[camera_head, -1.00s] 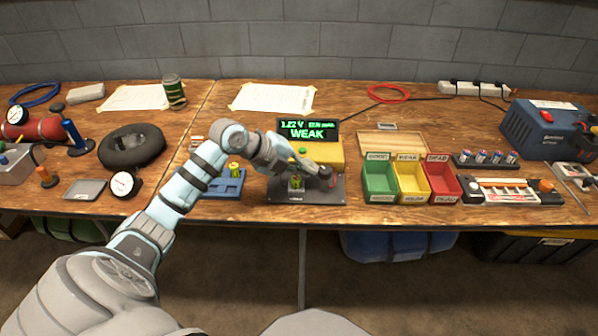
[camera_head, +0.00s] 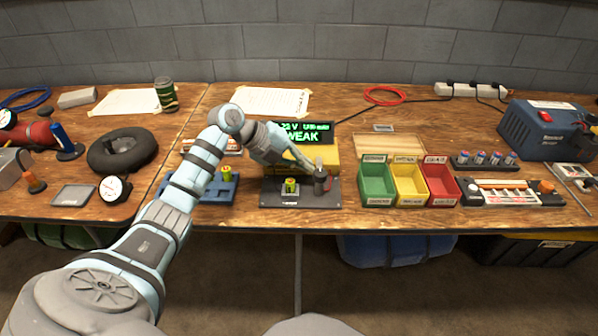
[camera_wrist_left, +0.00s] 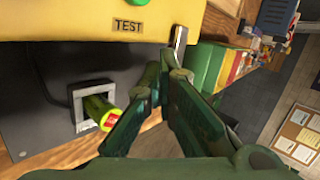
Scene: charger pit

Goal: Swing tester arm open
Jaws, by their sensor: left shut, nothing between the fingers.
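The tester's yellow body (camera_head: 326,157) stands at the middle of the bench behind its dark base plate (camera_head: 300,200). Its display (camera_head: 312,134) reads WEAK in green. A green battery (camera_head: 290,186) sits in the grey cradle on the plate; the cradle (camera_wrist_left: 77,97) and battery (camera_wrist_left: 98,110) also show in the left wrist view. A dark post (camera_head: 321,182) stands at the plate's right. A metal strip (camera_wrist_left: 180,45) by the TEST label may be the tester arm; I cannot tell its angle. My left gripper (camera_head: 306,166) is shut and empty, beside the post's top. My right gripper is out of view.
Green (camera_head: 376,184), yellow (camera_head: 409,184) and red (camera_head: 441,184) bins stand right of the tester. A blue holder (camera_head: 218,188) with a battery lies to the left, under my arm. A wooden board (camera_head: 388,145) lies behind the bins.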

